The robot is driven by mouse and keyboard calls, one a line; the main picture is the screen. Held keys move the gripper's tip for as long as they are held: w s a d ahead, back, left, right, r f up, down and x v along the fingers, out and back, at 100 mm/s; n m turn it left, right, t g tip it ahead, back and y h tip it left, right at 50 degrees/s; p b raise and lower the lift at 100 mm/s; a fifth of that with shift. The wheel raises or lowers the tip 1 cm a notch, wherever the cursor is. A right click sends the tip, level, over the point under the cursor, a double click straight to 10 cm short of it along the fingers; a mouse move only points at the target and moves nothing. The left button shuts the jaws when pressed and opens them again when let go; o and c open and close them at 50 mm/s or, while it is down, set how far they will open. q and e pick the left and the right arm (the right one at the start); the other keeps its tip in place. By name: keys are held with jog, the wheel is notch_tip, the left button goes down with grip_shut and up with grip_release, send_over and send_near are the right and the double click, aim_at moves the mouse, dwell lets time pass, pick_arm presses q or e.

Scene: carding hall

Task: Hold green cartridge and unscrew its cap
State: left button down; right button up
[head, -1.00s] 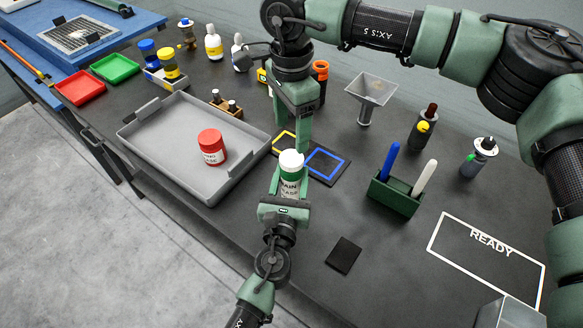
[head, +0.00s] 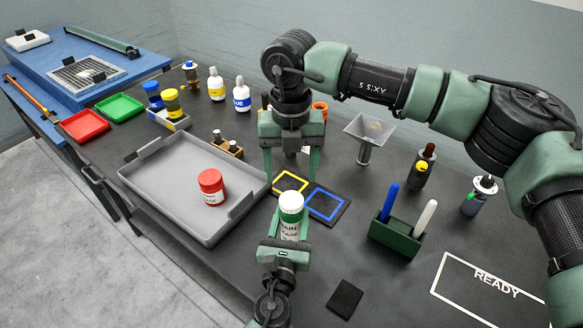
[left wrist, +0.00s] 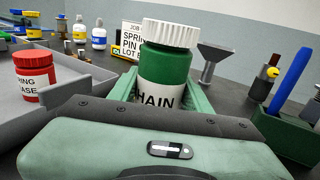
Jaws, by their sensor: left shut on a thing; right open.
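The green cartridge (head: 289,229) has a white ribbed cap (head: 291,201) and a white label reading "HAIN" in part. It stands upright in my left gripper (head: 289,236), which is shut on it. In the left wrist view the cartridge (left wrist: 165,72) rises between the green fingers, with the cap (left wrist: 170,33) seated on top. My right gripper (head: 291,168) is open and empty, fingers pointing down, above and just behind the cap in the head view, apart from it. The right gripper does not show in the left wrist view.
A grey tray (head: 160,190) at left holds a red jar (head: 211,187). A dark mat with yellow and blue squares (head: 340,215) lies behind the cartridge. A green pen holder (head: 395,236), a funnel (head: 366,135) and a black pad (head: 345,298) are to the right.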

aim_at(292, 199)
jog(key=m, duration=0.8)
jog(key=shift+m, duration=0.4)
jog(key=m, duration=0.3)
jog(key=shift+m, duration=0.4)
jog(key=m, duration=0.3)
jog(key=shift+d+m, duration=0.1)
jog(key=shift+m, duration=0.3)
jog(key=shift+f, duration=4)
